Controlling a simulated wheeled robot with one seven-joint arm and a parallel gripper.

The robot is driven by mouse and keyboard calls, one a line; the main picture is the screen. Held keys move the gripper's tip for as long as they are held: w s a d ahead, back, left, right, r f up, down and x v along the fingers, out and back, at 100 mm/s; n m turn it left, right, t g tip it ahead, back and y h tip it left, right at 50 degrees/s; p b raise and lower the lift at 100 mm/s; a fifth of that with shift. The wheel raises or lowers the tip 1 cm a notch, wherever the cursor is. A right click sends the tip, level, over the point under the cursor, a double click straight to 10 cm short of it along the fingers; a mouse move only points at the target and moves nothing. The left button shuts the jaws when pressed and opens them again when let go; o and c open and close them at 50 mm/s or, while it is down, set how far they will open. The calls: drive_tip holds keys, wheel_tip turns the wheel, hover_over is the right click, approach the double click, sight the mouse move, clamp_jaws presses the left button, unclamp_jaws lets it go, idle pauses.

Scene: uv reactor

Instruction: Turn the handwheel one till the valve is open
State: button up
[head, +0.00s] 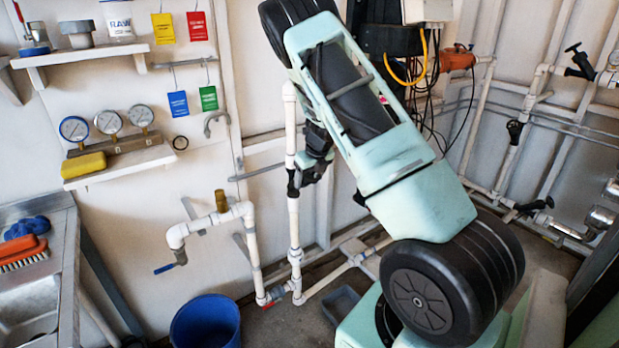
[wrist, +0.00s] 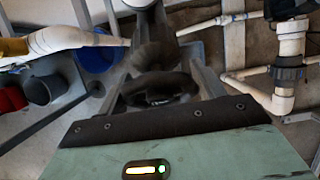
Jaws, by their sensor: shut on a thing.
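My gripper (head: 308,173) is at the upright white pipe (head: 293,215) in the middle of the head view, partly behind my arm. It is shut on a dark part at that pipe, which I take to be handwheel one. In the wrist view a black rounded part (wrist: 158,92) sits between the grey fingers of my gripper (wrist: 160,82). Its full rim is hidden and the area above it is blurred. I cannot tell from these views how far the valve is turned.
A blue bucket (head: 205,322) stands on the floor below the pipes. A white pipe with a brass-coloured fitting (head: 221,200) juts out left of my gripper. Shelves with gauges (head: 108,122) hang at the left, above a metal sink (head: 28,305). More pipes and valves line the right wall.

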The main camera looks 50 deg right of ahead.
drive_tip(key=o, duration=0.9)
drive_tip(key=shift+f, duration=0.1)
drive_tip(key=shift+s+r, duration=0.1)
drive_tip(key=shift+r, duration=0.25)
drive_tip(key=p+v, duration=0.3)
drive_tip(key=v, duration=1.3)
drive_tip(key=shift+s+r, duration=0.2)
drive_tip(key=shift+r, duration=0.1)
